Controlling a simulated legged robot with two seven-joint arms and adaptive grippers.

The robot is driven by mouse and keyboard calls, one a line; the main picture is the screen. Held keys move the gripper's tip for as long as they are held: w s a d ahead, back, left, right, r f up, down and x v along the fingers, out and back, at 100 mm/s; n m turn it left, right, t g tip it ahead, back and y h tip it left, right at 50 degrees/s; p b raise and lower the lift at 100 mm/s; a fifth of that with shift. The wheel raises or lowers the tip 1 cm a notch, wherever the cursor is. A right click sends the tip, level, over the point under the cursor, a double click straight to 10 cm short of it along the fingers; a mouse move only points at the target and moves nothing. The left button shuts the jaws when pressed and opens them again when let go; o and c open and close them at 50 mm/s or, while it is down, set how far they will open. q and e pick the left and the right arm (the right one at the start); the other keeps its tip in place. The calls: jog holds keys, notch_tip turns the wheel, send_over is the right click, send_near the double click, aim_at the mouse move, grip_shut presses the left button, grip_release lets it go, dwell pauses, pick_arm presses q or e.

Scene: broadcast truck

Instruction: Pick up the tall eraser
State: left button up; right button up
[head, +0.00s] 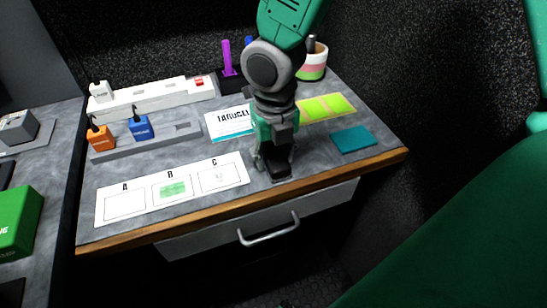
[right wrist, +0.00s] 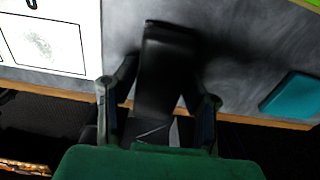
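The tall eraser is a dark, nearly black upright block; it shows in the right wrist view (right wrist: 165,70) between the two fingers, and its lower part shows in the head view (head: 279,171) under the gripper. My right gripper (right wrist: 162,72) points down over the front of the desk, with a finger against each side of the eraser. It also shows in the head view (head: 273,156). The eraser's upper part is hidden by the gripper in the head view. I cannot tell whether its base touches the desk. My left gripper is not in view.
The white A-B-C card (head: 173,187) lies left of the gripper, and a teal pad (head: 353,139) lies to its right. Behind are a lettered card (head: 230,123), a green-yellow strip (head: 327,107) and a striped cup (head: 313,62). The wooden front edge (head: 340,176) is close.

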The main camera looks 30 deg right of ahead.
aim_at(275, 153)
jog(key=shift+c, duration=0.4)
jog(key=shift+r, duration=0.15)
notch_tip(275, 153, up, 10)
jog(key=p, duration=0.3)
jog(key=shift+p, duration=0.3)
